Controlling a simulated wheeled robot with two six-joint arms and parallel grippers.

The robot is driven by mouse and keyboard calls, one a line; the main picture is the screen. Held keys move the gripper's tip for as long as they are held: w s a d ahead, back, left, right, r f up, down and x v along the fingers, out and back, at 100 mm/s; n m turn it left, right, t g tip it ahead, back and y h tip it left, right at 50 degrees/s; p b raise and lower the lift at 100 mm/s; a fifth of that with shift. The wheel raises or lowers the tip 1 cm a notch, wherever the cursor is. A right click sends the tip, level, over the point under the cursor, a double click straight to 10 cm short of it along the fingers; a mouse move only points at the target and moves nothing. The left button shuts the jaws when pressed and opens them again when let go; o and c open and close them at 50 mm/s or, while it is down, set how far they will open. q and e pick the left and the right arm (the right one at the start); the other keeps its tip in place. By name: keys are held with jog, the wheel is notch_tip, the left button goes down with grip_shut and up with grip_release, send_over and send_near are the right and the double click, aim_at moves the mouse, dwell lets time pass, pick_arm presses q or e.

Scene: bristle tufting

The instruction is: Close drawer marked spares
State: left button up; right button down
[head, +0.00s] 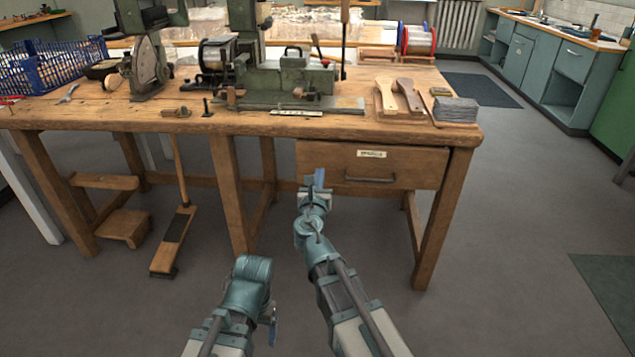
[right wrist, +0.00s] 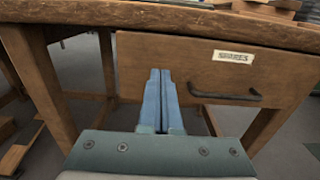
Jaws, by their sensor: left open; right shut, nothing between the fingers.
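The wooden drawer (head: 408,166) is at the right under the workbench top. It carries a white SPARES label (head: 372,154) and a dark bar handle (head: 370,179). The drawer front also fills much of the right wrist view (right wrist: 195,70). Its front looks close under the bench edge; I cannot tell how far it stands out. My right gripper (head: 319,178) is shut and empty, its blue fingertips (right wrist: 160,75) before the left part of the drawer front, left of the handle. I cannot tell whether they touch. My left gripper (head: 273,328) is open, low and well away from the drawer.
The workbench top (head: 170,124) overhangs the drawer. Green machines (head: 285,85), wooden brush blanks (head: 385,95) and a grey stack (head: 456,110) stand on it. A bench leg (head: 441,220) stands right of the drawer. The floor (head: 500,260) at the right is clear.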

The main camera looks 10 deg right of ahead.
aim_at(323, 153)
jog(key=x, duration=0.8)
jog(key=shift+w+d+f, duration=0.1)
jog(key=shift+w, duration=0.1)
jog(key=x, duration=0.4)
jog(key=shift+w, duration=0.35)
jog(key=shift+d, duration=0.1)
jog(key=shift+w, duration=0.1)
